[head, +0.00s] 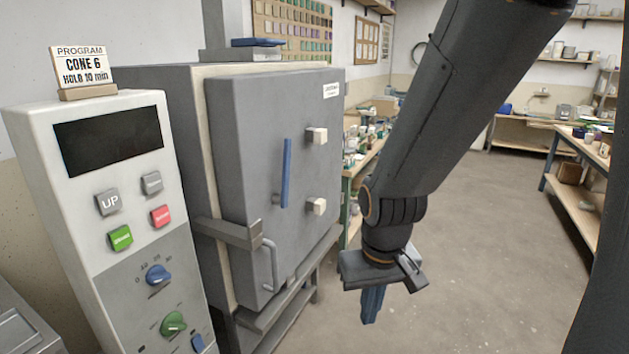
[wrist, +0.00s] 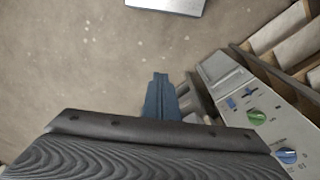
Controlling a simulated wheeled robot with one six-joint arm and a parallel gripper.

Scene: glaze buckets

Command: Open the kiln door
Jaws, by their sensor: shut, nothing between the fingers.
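The kiln (head: 160,85) stands left of centre in the head view. Its grey door (head: 250,130) looks shut against the cream-edged body. A blue vertical bar handle (head: 287,172) is on the door face, with two pale square knobs (head: 316,136) to its right. A grey latch (head: 235,233) crosses the door's left edge, and its looped lever (head: 270,265) hangs down. My gripper (head: 371,305) points down in front and to the right of the door, apart from it. Its blue fingers are together and empty; they also show in the wrist view (wrist: 160,97).
A control panel (head: 100,200) with buttons and knobs stands left of the kiln; it also shows in the wrist view (wrist: 235,95). Cluttered workbenches (head: 365,150) stand behind the kiln and at the right. The floor (head: 470,230) between them is open.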

